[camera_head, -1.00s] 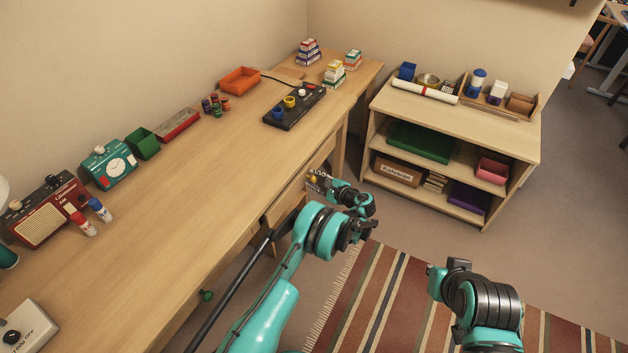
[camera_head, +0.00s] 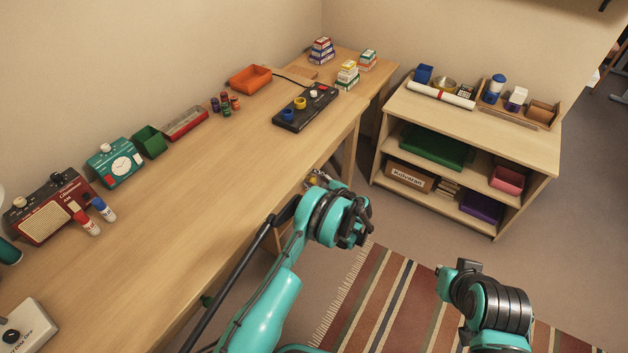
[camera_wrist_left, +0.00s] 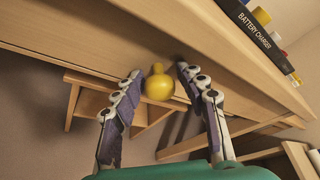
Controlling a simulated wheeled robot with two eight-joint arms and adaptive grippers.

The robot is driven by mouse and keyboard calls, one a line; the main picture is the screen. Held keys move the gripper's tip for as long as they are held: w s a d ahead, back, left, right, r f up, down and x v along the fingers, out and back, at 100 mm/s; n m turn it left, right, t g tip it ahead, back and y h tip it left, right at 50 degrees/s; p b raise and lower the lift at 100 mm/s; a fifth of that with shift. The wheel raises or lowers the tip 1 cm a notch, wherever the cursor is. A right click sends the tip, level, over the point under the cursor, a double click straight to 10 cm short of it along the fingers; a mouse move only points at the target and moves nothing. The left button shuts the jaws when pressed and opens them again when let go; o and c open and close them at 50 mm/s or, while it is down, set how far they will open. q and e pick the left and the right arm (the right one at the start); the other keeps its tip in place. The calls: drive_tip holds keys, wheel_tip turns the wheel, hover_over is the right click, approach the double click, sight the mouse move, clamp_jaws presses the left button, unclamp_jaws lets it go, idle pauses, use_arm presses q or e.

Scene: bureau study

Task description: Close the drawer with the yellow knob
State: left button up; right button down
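The yellow knob (camera_wrist_left: 158,85) shows in the left wrist view on the drawer front under the desk top (camera_wrist_left: 215,40). In the head view the knob is a small yellow spot (camera_head: 313,180) at the desk's front edge. My left gripper (camera_wrist_left: 160,72) is open, with one finger on each side of the knob and a visible space to each. The drawer front looks about level with the desk front; any remaining gap is hard to judge. In the head view my left wrist hides most of it.
A green knob (camera_head: 207,300) sits lower along the desk front. A black charger box (camera_head: 305,107) lies on the desk. A low shelf unit (camera_head: 470,125) stands beyond the desk's far end. A striped rug (camera_head: 385,300) covers the floor.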

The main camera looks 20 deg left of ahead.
idle(0.3)
use_arm(q)
drive_tip(key=v, duration=1.1)
drive_tip(key=shift+s+d, duration=0.3)
drive_tip(key=shift+r, duration=0.1)
